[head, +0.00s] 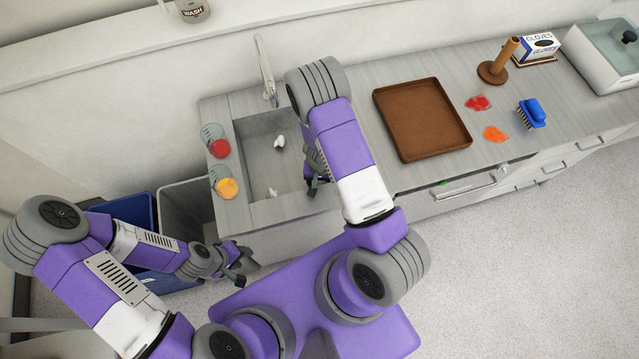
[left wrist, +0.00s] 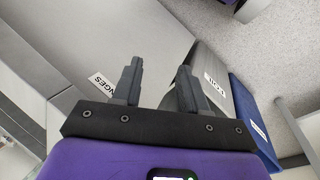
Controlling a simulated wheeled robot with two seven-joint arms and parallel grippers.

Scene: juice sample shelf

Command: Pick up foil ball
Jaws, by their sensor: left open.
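I cannot make out a foil ball for certain. A small whitish lump (head: 279,141) lies in the sink, and a smaller pale piece (head: 273,192) lies nearer its front; I cannot tell what either is. My left gripper (head: 240,266) hangs in front of the counter near the bins, apart from both pieces. In the left wrist view the left gripper (left wrist: 160,68) is open with nothing between its fingers. My right gripper (head: 314,187) is over the right side of the sink, partly hidden by its own arm, and its opening is unclear.
Glasses of red (head: 220,148) and orange (head: 227,188) stand left of the sink (head: 250,165). A grey bin (head: 185,205) and blue bin (head: 130,207) stand below. A brown tray (head: 420,118), red and orange spills (head: 496,133) and a blue brush (head: 532,112) are to the right.

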